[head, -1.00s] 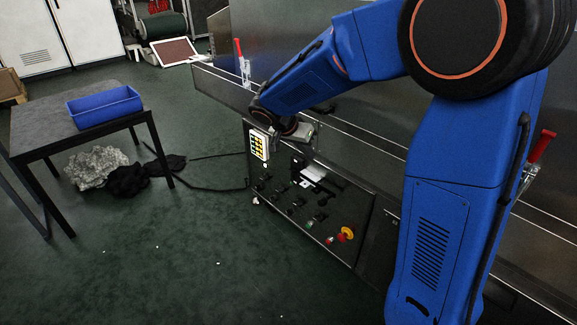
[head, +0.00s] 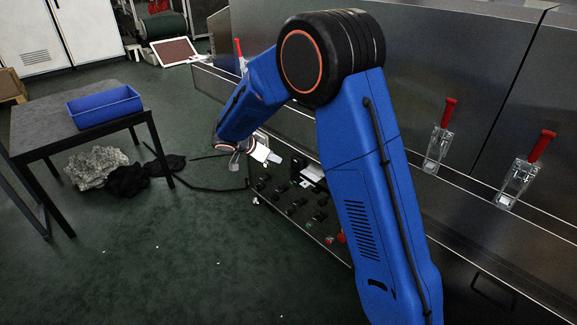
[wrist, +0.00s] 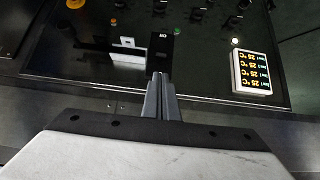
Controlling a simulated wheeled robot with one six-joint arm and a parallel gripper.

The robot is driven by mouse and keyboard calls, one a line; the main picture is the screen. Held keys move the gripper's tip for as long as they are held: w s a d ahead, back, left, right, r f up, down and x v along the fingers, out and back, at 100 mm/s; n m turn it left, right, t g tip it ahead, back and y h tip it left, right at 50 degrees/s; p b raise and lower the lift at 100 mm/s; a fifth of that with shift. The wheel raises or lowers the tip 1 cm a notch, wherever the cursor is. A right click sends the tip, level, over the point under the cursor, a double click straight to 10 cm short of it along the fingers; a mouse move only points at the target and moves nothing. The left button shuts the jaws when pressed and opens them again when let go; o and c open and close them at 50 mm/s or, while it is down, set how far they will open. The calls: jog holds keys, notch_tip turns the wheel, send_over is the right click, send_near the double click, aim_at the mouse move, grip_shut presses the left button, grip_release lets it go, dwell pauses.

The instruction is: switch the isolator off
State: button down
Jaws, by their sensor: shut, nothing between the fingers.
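My gripper (wrist: 160,78) is shut and empty over the control panel (wrist: 215,75). It also shows in the head view (head: 274,158), above the upper edge of the panel. In the wrist view a narrow black piece with a small white marking (wrist: 160,44) lies just beyond my fingertips. I cannot tell whether it is the isolator, or whether the fingers touch it. In the head view my arm covers most of the red and yellow rotary knob on the panel's right; only a red edge (head: 341,238) shows there.
A lit temperature display (wrist: 255,73) and several black knobs (head: 299,203) are on the panel, with a green button (head: 308,225). Red-handled clamps (head: 440,135) line the steel housing. A table (head: 45,125) with a blue bin (head: 104,106) stands left. Floor before the panel is open.

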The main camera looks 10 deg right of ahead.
aim_at(293, 171)
jog(key=x, duration=1)
dwell(0.4)
